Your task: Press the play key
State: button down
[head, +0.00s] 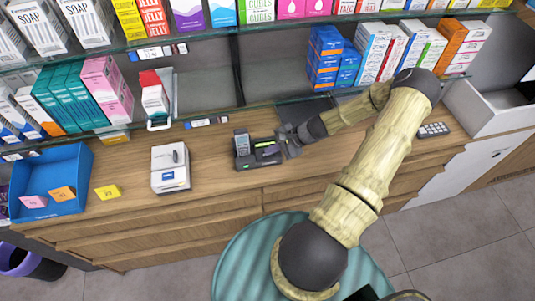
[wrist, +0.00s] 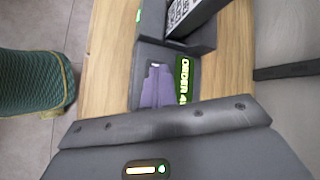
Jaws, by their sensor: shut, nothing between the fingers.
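A dark desk device (head: 258,160) with an upright handset (head: 242,142) stands on the wooden counter, near the middle. It also shows in the wrist view (wrist: 205,45), with a purple patch (wrist: 156,87) on its grey top and a lit green display (wrist: 183,80) whose text is partly visible. I cannot make out which part is the play key. My gripper (head: 291,143) is shut and empty, close by the right side of the device. In the wrist view its grey body (wrist: 165,122) fills the bottom and hides the near part of the device. I cannot tell whether they touch.
A white box-shaped device (head: 170,168) stands left of the dark one, and a blue tray (head: 50,180) is farther left. A dark keypad (head: 433,130) lies to the right. Glass shelves (head: 215,112) with boxes overhang the back. A teal round stool (head: 240,255) stands in front.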

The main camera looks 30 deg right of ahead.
aim_at(271, 154)
jog(key=shift+r+p, duration=0.55)
jog(key=shift+r, duration=0.2)
jog(key=shift+r+p, duration=1.8)
jog(key=shift+r, duration=0.75)
